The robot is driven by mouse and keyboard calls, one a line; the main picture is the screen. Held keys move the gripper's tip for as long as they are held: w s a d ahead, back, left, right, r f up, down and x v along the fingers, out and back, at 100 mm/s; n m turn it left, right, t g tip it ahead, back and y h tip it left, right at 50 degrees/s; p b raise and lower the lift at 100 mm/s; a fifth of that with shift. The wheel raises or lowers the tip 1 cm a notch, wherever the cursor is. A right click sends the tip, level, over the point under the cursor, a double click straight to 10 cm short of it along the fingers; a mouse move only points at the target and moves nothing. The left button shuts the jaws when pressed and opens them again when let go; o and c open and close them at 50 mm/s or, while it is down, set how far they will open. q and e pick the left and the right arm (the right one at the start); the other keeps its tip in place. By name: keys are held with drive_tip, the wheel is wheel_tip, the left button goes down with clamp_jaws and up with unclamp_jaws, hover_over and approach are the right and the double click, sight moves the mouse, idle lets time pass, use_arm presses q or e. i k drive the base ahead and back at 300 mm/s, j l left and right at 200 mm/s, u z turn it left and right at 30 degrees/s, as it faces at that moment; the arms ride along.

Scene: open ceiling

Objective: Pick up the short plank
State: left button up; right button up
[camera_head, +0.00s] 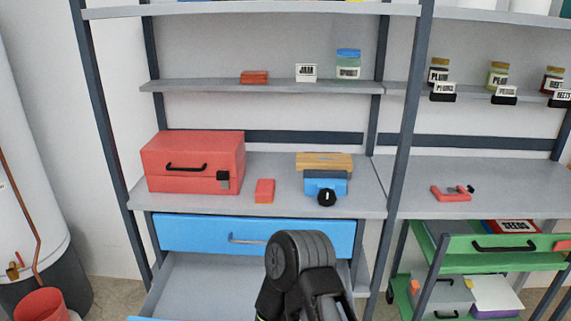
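A short light-wood plank (324,160) lies level on the shelf unit's middle shelf. It rests on top of a blue vise-like device (325,184) that has a dark upper part and a round black knob at its front. I cannot tell whether the plank is clamped or only lying there. A black rounded link of one of my arms rises from the bottom edge, in front of the blue drawer and well below the plank. Neither gripper's fingers can be made out, and nothing of mine touches the plank.
A red toolbox (193,165) and a small red block (265,191) stand left of the vise. A dark upright post (401,120) stands to its right. An open blue drawer (256,234) is below. Jars (348,64) stand on the shelf above.

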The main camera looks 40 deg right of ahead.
sight(344, 162)
drive_tip(key=i+j+z, duration=0.15)
drive_tip(key=j, duration=0.15)
drive_tip(key=z, duration=2.2)
